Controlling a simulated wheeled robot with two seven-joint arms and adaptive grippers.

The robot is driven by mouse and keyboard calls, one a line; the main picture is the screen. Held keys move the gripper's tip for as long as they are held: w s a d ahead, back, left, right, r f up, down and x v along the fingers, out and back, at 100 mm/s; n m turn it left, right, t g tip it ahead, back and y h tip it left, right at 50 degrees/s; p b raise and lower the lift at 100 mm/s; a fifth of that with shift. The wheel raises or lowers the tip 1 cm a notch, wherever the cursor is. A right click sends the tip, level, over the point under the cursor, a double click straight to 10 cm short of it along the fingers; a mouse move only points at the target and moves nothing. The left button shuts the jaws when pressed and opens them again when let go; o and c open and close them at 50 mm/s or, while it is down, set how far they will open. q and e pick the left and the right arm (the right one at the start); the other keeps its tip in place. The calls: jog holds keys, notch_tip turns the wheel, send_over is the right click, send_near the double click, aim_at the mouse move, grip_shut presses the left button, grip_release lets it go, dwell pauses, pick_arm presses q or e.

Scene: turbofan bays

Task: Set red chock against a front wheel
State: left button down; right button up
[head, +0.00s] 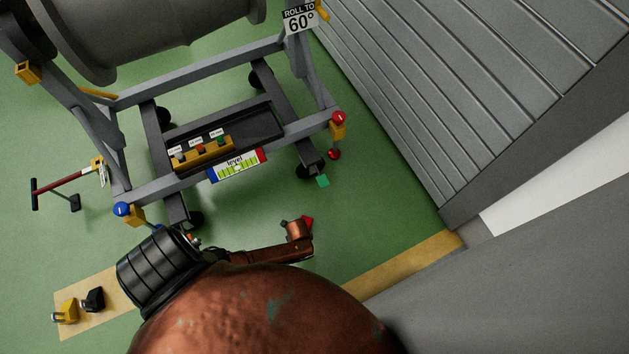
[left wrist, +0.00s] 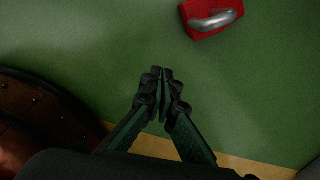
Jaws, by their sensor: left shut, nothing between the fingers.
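The red chock (left wrist: 212,17) lies on the green floor at the top of the left wrist view, with a curved silver handle on it. In the head view a small red part of it (head: 308,220) shows past my copper-coloured arm, which hides the rest. My left gripper (left wrist: 161,76) is shut and empty, its fingertips short of the chock and apart from it in that view. My right gripper is out of view.
A green block (head: 322,181) sits beside the right front wheel. A yellow chock (head: 66,311) and a black chock (head: 93,299) are at a tan floor strip, lower left. A red-handled tow bar (head: 60,187) stands left. A grey ribbed wall (head: 440,100) bounds the right.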

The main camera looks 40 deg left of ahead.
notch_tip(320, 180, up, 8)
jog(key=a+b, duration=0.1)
jog(key=b, duration=0.3)
pick_arm(q)
jog(key=w+f+m+b, duration=0.1)
jog(key=f, duration=0.2)
jog(key=d+f+m+b, duration=0.1)
jog(key=f+b, duration=0.1)
jog(key=f, duration=0.2)
jog(key=w+f+b, duration=0.1)
jog(key=f, duration=0.3)
jog(key=shift+w+d+m+b, duration=0.35)
jog(key=shift+m, duration=0.05)
jog(key=shift+w+a+r+b, duration=0.1)
jog(key=shift+w+a+b, duration=0.15)
jog(key=shift+w+a, duration=0.25)
jog(key=shift+w+a+r+b, duration=0.1)
jog(key=shift+w+a+b, duration=0.15)
jog(key=shift+a, duration=0.4)
jog(key=shift+w+a+r, duration=0.15)
jog(key=shift+w+a, duration=0.2)
jog(key=shift+a, duration=0.2)
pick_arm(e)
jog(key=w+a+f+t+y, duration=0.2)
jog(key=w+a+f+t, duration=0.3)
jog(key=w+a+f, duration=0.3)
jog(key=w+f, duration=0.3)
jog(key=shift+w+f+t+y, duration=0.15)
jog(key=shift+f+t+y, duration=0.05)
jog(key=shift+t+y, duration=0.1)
